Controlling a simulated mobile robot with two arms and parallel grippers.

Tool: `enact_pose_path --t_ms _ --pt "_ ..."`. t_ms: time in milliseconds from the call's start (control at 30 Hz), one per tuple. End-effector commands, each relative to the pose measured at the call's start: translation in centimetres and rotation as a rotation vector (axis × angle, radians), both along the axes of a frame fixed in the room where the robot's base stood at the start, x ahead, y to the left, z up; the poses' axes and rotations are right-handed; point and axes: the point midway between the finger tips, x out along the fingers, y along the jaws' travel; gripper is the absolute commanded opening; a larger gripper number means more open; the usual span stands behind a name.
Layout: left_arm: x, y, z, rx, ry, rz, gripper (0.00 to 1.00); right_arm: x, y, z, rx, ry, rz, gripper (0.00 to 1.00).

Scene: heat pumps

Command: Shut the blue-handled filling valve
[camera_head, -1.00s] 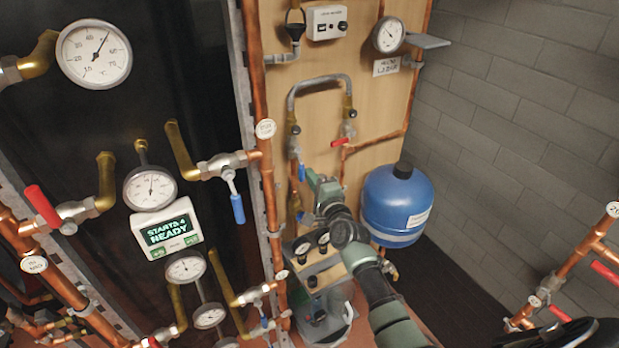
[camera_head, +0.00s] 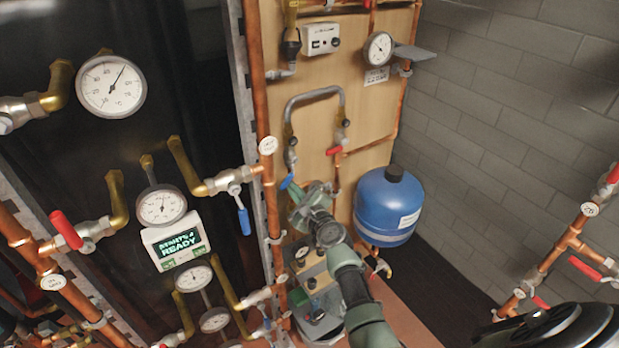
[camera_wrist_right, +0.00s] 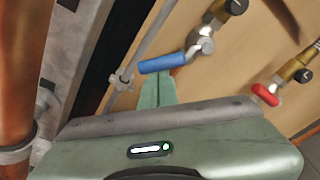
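The filling valve is on the wooden board, under the left leg of the grey looped hose. Its blue handle (camera_head: 287,181) slants down and to the left from the valve body (camera_head: 291,158). In the right wrist view the blue handle (camera_wrist_right: 163,63) lies just beyond my fingertips, with the silver valve body (camera_wrist_right: 200,44) at its right end. My right gripper (camera_head: 298,192) is just below and right of the handle. Its green fingers (camera_wrist_right: 157,90) look pressed together, with nothing between them. They touch or nearly touch the handle; I cannot tell which. My left gripper is out of view.
A blue vessel (camera_head: 387,207) stands right of my arm. A copper pipe (camera_head: 262,100) runs up the board's left side. Another blue lever (camera_head: 243,215) hangs farther left.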

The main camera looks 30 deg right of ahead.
Motion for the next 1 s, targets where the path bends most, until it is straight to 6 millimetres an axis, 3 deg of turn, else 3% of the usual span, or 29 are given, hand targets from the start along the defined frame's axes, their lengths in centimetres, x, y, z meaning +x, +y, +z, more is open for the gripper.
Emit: enact_pose_path --t_ms 33,200,1000 --pt "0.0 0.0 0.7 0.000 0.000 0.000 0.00 0.2 0.5 0.9 0.040 -0.004 0.003 0.00" --pt "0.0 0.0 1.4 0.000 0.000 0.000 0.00 0.1 0.9 1.2 0.130 0.004 0.003 0.00" --pt "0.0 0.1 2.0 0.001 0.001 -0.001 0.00 0.1 1.2 1.4 0.121 0.003 0.003 0.00"
